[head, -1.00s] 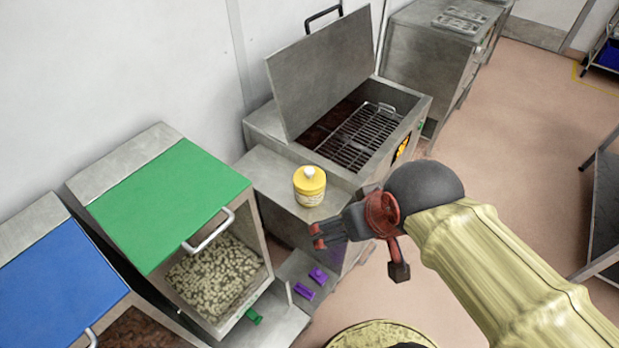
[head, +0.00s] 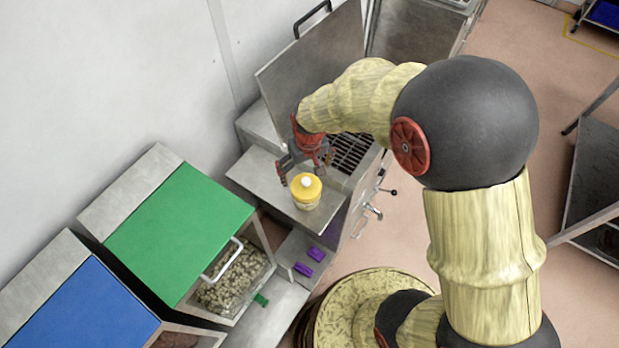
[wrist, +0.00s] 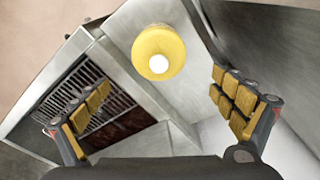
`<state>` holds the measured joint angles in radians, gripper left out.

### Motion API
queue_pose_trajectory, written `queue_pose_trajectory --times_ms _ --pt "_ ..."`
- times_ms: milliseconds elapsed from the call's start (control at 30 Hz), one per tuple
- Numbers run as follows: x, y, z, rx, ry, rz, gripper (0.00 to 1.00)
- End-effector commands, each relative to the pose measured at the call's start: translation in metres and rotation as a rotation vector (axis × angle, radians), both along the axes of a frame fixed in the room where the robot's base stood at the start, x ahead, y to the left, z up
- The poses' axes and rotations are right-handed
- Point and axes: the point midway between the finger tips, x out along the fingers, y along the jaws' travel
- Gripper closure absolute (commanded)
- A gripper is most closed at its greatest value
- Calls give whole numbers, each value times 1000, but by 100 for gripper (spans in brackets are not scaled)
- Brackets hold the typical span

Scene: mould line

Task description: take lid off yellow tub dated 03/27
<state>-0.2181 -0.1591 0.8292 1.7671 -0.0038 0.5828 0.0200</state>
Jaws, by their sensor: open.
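The yellow tub (head: 307,198) stands upright on a steel shelf, with its yellow lid (head: 306,186) on and a white knob on top. The date on it is not readable. In the wrist view the lid (wrist: 158,52) is seen from above, with the white knob (wrist: 158,64) toward my gripper. My gripper (head: 305,172) is open and empty, just above and behind the tub, close to it in the head view. In the wrist view its padded fingers (wrist: 165,108) are spread wide, and the tub lies beyond them, roughly centred between the two sides.
The steel shelf (head: 262,172) is otherwise clear around the tub. Behind it stands a steel tank with a raised lid (head: 312,68) and a dark rack (head: 350,150). Bins with green (head: 180,230) and blue (head: 80,312) lids stand left. Purple blocks (head: 316,254) lie below.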

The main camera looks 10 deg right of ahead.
Motion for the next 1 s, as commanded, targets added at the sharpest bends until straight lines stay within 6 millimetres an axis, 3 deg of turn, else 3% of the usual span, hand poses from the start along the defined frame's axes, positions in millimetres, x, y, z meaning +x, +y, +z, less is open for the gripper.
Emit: queue_pose_trajectory --times_ms 367,600,867,1000 --pt "1 -1 -35 -1 4 -1 5" --pt "4 -1 -68 0 2 -1 5" --pt "5 -1 -72 0 0 -1 5" --pt "5 -1 -71 0 1 -1 12"
